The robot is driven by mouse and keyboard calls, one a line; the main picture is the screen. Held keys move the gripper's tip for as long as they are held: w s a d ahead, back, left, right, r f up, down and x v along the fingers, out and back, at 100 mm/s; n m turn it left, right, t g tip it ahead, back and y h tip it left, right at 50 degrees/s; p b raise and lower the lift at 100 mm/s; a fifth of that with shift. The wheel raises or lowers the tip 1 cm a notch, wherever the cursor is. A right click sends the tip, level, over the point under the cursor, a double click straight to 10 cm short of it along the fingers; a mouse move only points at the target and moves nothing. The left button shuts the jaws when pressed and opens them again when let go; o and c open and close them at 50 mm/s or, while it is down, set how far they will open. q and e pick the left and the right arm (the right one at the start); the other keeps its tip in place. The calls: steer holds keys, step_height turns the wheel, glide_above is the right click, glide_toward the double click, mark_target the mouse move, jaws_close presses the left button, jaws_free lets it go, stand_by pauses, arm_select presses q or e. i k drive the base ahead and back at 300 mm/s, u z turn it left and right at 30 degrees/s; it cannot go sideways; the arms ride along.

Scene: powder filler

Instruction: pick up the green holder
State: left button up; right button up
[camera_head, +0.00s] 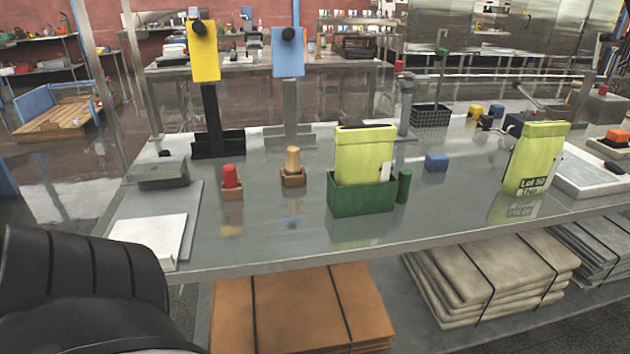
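A dark green open-topped holder (361,201) stands upright near the front edge of the grey metal table (270,243), right of the picture's middle. A flat yellow-green pouch (361,154) stands in it and rises well above its rim, hiding most of its inside. A small dark green cylinder (404,186) stands close against the holder's right side. Neither of my grippers is in view. A black padded part at the lower left looks like my own arm, far from the holder.
Left of the holder stand a wooden stamp (293,168) and a red-topped stamp (231,182). A blue block (436,162) lies to its right. Another yellow-green pouch (532,158) stands farther right. White sheets (148,236) lie at the left. Table in front of the stamps is clear.

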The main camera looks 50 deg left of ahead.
mark_target(344, 202)
steer(key=z, duration=0.05)
steer(key=k, duration=0.1)
steer(key=u, duration=1.7)
